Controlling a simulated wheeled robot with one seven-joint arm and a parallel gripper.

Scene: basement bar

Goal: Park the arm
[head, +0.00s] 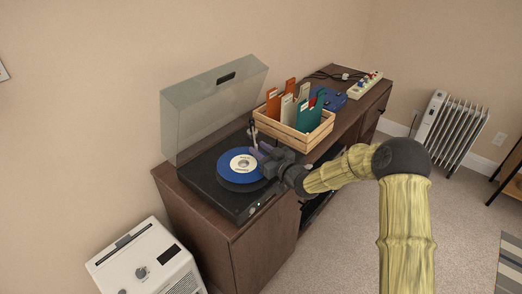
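My arm reaches in from the lower right with yellow, bamboo-like links and dark joints. My gripper (257,146) is over the right side of the black turntable (217,193), close to the blue record (237,178) with its cream label. A thin upright part stands beside the fingers; I cannot tell whether it is the tonearm or part of the gripper. The fingers are small and dark, so I cannot tell if they are open or shut, or touch anything.
The turntable's clear lid (213,105) is raised. A wooden crate (293,138) of coloured sleeves stands right behind my gripper on the brown cabinet (265,250). A power strip (365,86), white heater (148,262) and radiator (450,130) are around. Carpet (340,255) is clear in front.

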